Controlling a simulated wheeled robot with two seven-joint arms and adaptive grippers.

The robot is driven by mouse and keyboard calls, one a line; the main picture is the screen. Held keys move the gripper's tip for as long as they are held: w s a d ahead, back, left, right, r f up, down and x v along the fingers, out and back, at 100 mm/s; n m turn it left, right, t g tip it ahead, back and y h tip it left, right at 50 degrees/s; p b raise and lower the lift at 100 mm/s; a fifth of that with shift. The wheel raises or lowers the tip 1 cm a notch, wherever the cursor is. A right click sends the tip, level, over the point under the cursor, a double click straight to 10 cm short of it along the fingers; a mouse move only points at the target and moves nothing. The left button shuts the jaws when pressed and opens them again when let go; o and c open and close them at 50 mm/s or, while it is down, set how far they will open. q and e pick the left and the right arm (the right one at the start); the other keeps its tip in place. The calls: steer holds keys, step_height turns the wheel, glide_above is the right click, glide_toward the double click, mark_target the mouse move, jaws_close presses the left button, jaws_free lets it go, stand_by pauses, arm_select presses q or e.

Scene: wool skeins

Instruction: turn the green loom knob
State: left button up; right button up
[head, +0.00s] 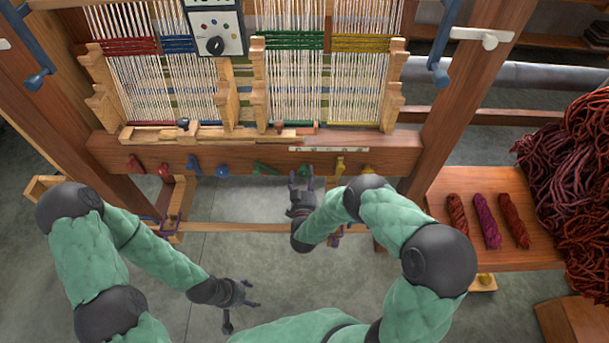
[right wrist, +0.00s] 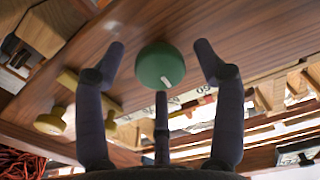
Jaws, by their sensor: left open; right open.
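The green loom knob (right wrist: 160,65) is round with a white mark. In the right wrist view it sits on the wooden beam between the spread fingertips of my right gripper, with a gap on each side. In the head view my right gripper (head: 302,173) is open at the front beam, its fingers pointing up at it, and it partly hides the beam there. A green piece (head: 265,168) shows on the beam just left of it. My left gripper (head: 244,305) is open and empty, low over the floor and away from the loom.
A control box with a dial (head: 214,45) hangs above. A side table (head: 450,245) with wool skeins (head: 487,221) stands right.

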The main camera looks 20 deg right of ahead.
steer(key=shift+x, duration=0.95)
steer(key=c, duration=1.2)
steer(key=shift+o, duration=0.2)
